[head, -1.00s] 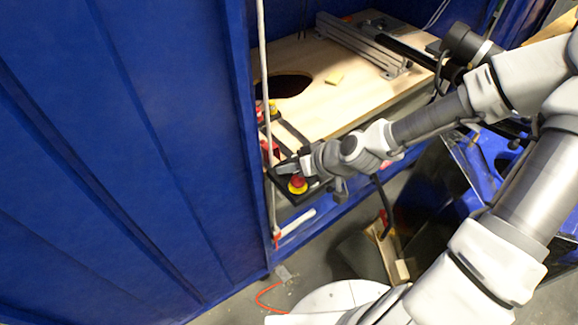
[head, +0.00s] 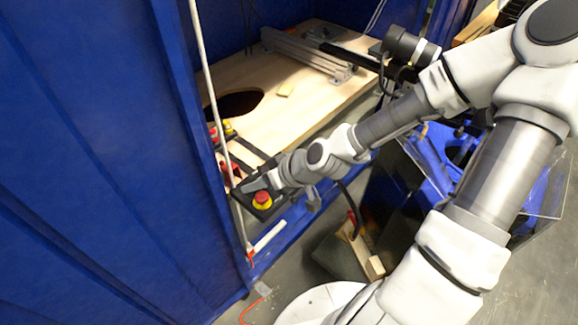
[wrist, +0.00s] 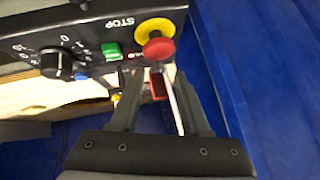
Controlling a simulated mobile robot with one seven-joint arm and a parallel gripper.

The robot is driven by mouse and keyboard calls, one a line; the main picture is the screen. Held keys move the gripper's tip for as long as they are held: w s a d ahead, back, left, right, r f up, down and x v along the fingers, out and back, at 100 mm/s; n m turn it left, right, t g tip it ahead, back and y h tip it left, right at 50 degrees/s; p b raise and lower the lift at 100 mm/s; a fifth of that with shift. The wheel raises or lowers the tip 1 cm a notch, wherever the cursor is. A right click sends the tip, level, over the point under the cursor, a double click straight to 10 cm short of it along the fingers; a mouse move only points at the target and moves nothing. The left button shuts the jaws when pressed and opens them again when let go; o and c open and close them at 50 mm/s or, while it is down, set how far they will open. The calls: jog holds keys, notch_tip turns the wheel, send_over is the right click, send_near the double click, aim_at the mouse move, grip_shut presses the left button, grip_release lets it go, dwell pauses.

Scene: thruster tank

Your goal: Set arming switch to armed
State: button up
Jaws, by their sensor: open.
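The control panel (wrist: 85,28) also carries a black rotary knob (wrist: 56,64) with a numbered scale and a green button (wrist: 112,51). Which control is the arming switch I cannot tell. A red part (wrist: 159,88) shows between the fingers, partly hidden. Nothing is visibly gripped.
A thin white pole (head: 211,95) stands close in front of the boxes. A blue wall (head: 95,150) fills the left. Behind lies a wooden board (head: 290,100) with a dark round hole (head: 240,103) and a metal rail frame (head: 305,52). More red controls (head: 229,170) sit behind the box.

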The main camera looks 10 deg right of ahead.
jog(key=p+v, duration=0.1)
jog(key=v, duration=0.2)
jog(key=shift+r, duration=0.1)
jog(key=shift+d+b, duration=0.2)
jog(key=shift+b, duration=0.35)
jog(key=shift+s+d+r+b, duration=0.25)
jog(key=shift+d+r+b, duration=0.15)
jog(key=shift+b, duration=0.85)
jog(key=shift+s+d+r+b, duration=0.3)
jog(key=shift+s+b, duration=0.1)
jog(key=shift+b, duration=0.55)
jog(key=p+v, duration=0.1)
jog(key=v, duration=0.8)
jog(key=shift+a+p, duration=0.2)
jog(key=shift+p, duration=0.2)
